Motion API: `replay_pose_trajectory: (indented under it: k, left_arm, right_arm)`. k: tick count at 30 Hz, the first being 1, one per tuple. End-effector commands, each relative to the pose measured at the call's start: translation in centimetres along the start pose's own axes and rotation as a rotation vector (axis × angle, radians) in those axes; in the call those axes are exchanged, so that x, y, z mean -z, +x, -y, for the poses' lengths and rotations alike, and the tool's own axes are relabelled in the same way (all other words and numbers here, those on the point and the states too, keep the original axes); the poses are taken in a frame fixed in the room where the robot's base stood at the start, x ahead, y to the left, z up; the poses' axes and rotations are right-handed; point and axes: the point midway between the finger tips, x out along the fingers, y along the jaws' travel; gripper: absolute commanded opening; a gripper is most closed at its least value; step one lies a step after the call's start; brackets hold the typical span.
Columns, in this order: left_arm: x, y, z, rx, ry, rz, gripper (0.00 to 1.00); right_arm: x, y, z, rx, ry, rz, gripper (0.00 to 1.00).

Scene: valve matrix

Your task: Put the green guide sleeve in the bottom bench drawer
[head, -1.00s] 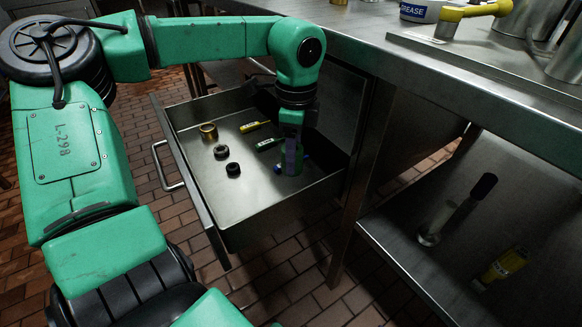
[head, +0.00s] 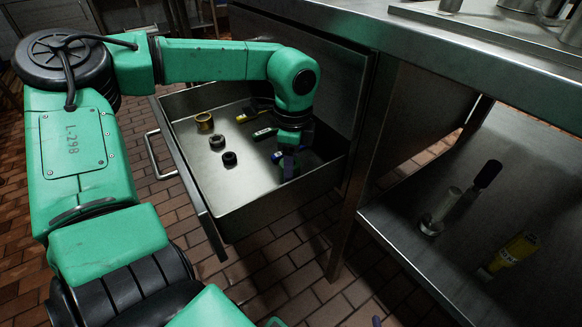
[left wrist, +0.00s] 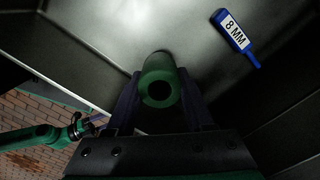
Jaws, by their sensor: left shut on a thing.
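The green guide sleeve (left wrist: 160,85) shows in the left wrist view, its round bore facing the camera, between the two dark fingers of my left gripper (left wrist: 165,100). In the head view my left gripper (head: 288,168) reaches down inside the open drawer (head: 218,222), near its right end, and is shut on the sleeve. The arm and fingers mostly hide the sleeve there. I cannot tell whether it touches the drawer floor. My right gripper (left wrist: 88,126) is small and dark at the left of the left wrist view; its jaws are unclear.
A lower shelf (head: 400,235) at right holds a clear cylinder and a yellow item. The drawer's front left floor is clear.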

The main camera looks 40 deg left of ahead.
Motion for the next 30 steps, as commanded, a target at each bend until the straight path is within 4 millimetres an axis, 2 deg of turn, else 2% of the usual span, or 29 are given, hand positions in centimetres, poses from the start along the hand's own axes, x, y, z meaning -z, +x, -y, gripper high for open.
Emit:
replay_pose_trajectory:
  k: [5,6,8,9,17,20,23,25,30]
  left_arm:
    - [0.0,0.3,0.0,0.000,0.000,-0.001,0.00]
    - [0.0,0.3,0.0,0.000,0.000,0.000,0.57]
    - [0.0,0.3,0.0,0.000,0.000,0.000,0.80]
    - [0.0,0.3,0.0,0.000,0.000,0.000,0.83]
    - [0.0,0.2,0.0,-0.001,0.000,0.000,0.83]
    - [0.0,-0.3,0.0,-0.001,0.000,-0.001,0.83]
    - [0.0,-1.7,0.0,-0.003,0.000,-0.002,0.83]
    - [0.0,-2.8,0.1,0.003,0.000,0.000,0.83]
    - [0.0,-7.1,0.1,0.004,0.000,0.001,0.83]
  right_arm:
    - [-0.8,0.2,-0.2,-0.001,0.004,0.004,0.94]
    - [-0.9,0.2,-0.2,-0.002,0.004,0.006,0.94]
    - [-0.9,0.2,-0.2,-0.001,0.004,0.006,0.94]
    - [-0.9,0.2,-0.2,-0.001,0.004,0.005,0.94]
    - [-0.6,0.2,0.0,0.000,0.007,-0.001,0.94]
    - [-0.1,0.0,0.2,0.000,0.006,0.003,0.94]
    - [1.5,-0.8,0.8,0.001,-0.002,0.017,0.94]
    - [1.8,-0.8,0.8,0.001,-0.006,0.022,0.94]
    - [2.7,-1.4,0.3,-0.021,-0.028,0.109,0.94]
